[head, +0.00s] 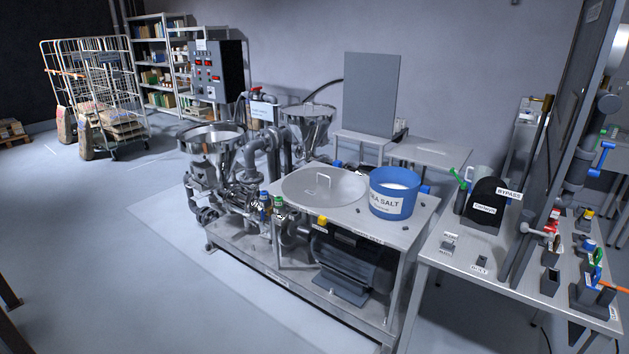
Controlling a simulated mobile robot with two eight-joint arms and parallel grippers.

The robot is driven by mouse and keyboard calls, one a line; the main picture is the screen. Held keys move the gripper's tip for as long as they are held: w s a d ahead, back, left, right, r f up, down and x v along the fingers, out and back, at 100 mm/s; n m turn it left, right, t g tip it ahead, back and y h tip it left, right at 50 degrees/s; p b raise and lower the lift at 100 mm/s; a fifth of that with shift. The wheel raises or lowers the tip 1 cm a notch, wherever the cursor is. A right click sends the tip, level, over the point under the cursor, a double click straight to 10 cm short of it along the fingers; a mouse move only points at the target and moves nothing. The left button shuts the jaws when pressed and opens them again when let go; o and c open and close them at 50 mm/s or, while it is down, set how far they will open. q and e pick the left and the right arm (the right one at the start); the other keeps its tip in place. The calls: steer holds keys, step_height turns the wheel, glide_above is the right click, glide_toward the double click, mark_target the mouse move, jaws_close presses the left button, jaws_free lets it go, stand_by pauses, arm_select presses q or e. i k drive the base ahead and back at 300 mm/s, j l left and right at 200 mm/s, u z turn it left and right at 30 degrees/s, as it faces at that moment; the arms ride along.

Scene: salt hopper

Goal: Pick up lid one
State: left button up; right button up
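A blue tub (394,184) labelled as sea salt, with white content, stands just right of the lid. Two steel funnel hoppers, one at the left (212,138) and one behind (308,119), stand open at the top. Neither of my grippers is in view.
A side table (432,246) at the right holds a black bypass guard (486,203), valves and small parts. Pipes and a motor (350,262) fill the stand's lower part. A control cabinet (218,70) and wire trolleys (108,100) stand behind. The floor at left is clear.

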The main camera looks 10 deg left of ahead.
mark_target(316, 187)
steer(key=i+j, duration=0.6)
steer(key=i+j+u, duration=0.1)
steer(key=i, duration=0.85)
steer(key=i+j, duration=0.25)
steer(key=i, duration=0.65)
steer(key=i+j+u, duration=0.15)
steer(key=i, duration=0.8)
